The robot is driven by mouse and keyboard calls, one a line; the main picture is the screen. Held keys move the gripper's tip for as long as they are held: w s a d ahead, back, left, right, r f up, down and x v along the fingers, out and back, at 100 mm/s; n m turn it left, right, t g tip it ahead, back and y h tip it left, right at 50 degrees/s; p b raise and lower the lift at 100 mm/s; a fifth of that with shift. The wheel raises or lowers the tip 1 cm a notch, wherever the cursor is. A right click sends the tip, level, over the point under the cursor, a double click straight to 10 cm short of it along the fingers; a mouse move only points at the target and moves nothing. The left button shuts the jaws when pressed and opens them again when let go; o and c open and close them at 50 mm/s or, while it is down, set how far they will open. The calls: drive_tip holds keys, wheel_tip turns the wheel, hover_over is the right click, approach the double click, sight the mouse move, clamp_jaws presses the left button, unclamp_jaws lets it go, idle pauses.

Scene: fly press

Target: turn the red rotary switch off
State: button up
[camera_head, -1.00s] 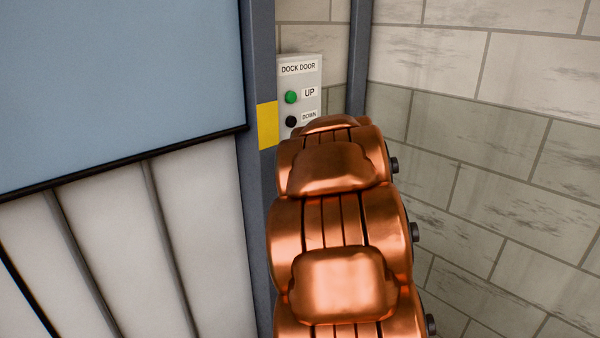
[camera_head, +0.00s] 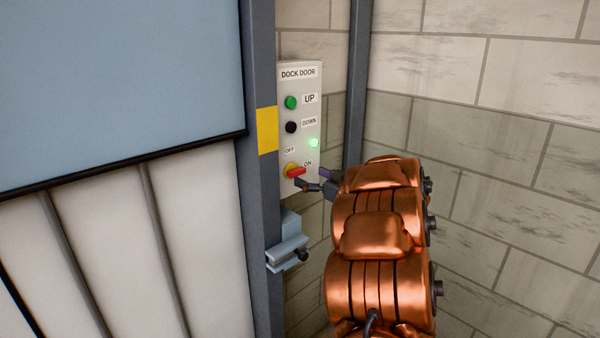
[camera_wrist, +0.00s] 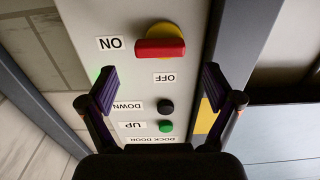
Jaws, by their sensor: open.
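The red rotary switch (camera_head: 295,171) sits on a yellow disc low on the dock door panel. Its handle points towards the ON label. In the wrist view, which is turned upside down, the red handle (camera_wrist: 160,48) lies nearly level, with ON at its left and OFF below it. My gripper (camera_head: 316,180) is just right of the switch. In the wrist view my gripper (camera_wrist: 159,84) is open, with purple-tipped fingers spread apart and nothing between them. The fingers do not visibly touch the handle, which shows beyond the gap between them.
The panel (camera_head: 300,76) also has a green UP button (camera_head: 291,102), a black DOWN button (camera_head: 290,127) and a lit green lamp (camera_head: 313,142). A grey door post (camera_head: 258,200) with a clamp-like bracket (camera_head: 288,250) stands close left. A block wall (camera_head: 480,130) is on the right.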

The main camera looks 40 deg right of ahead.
sight(300, 172)
drive_tip(key=shift+w+p, duration=0.35)
drive_tip(key=shift+w, duration=2.05)
drive_tip(key=shift+c, duration=0.4)
drive_tip(key=c, duration=1.1)
drive_tip(key=shift+o, duration=0.2)
